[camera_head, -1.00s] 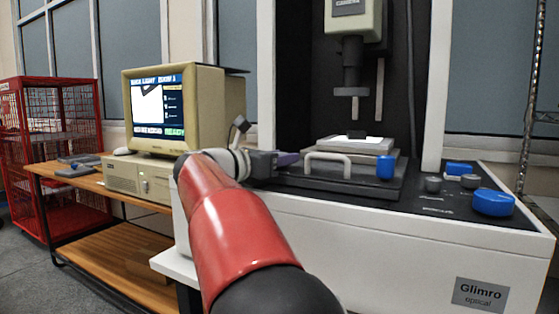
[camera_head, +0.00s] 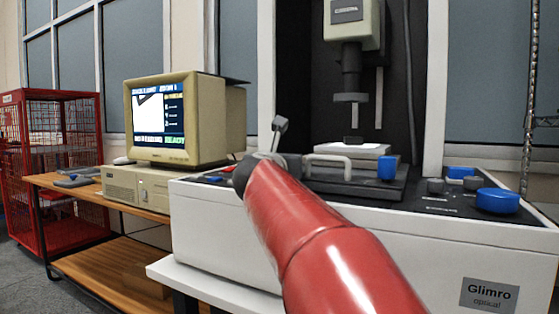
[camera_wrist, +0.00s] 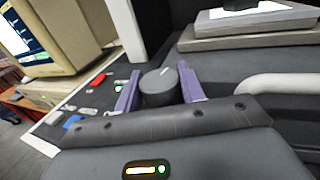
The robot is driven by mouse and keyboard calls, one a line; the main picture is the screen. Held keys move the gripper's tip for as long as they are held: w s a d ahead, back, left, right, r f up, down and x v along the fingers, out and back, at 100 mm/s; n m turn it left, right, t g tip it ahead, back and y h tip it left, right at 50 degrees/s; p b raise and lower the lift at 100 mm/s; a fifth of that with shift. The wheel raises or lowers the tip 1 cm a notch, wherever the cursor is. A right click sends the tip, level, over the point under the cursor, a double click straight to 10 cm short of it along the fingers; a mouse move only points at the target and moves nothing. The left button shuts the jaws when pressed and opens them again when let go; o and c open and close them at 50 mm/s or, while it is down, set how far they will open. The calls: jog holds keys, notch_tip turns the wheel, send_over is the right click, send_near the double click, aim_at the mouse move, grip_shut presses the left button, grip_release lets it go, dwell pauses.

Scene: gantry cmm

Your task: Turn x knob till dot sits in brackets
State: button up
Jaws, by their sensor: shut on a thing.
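My gripper (camera_wrist: 158,78) has its two purple fingers on either side of a dark round knob (camera_wrist: 158,90) and is shut on it. The knob's top bears a pale line. I cannot read a label that says whether it is the x knob. In the head view my red arm hides the fingers and the knob. The monitor (camera_head: 160,118) shows a white area with a dark shape, a side column and a green word at the bottom right. The dot and brackets are too small to make out. Part of the screen also shows in the wrist view (camera_wrist: 28,42).
The measuring machine's stage has a white handle (camera_head: 328,160) and a blue knob (camera_head: 387,167), close to the right of my gripper. A large blue knob (camera_head: 497,201) is on the right panel. A red button (camera_wrist: 98,80) lies left of the held knob. A red cage (camera_head: 60,160) stands far left.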

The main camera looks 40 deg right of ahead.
jog(key=shift+n+t+y, duration=0.3)
jog(key=shift+t, duration=0.1)
jog(key=o, duration=1)
jog(key=v, duration=0.7)
jog(key=shift+s+a, duration=0.25)
jog(key=shift+a, duration=0.05)
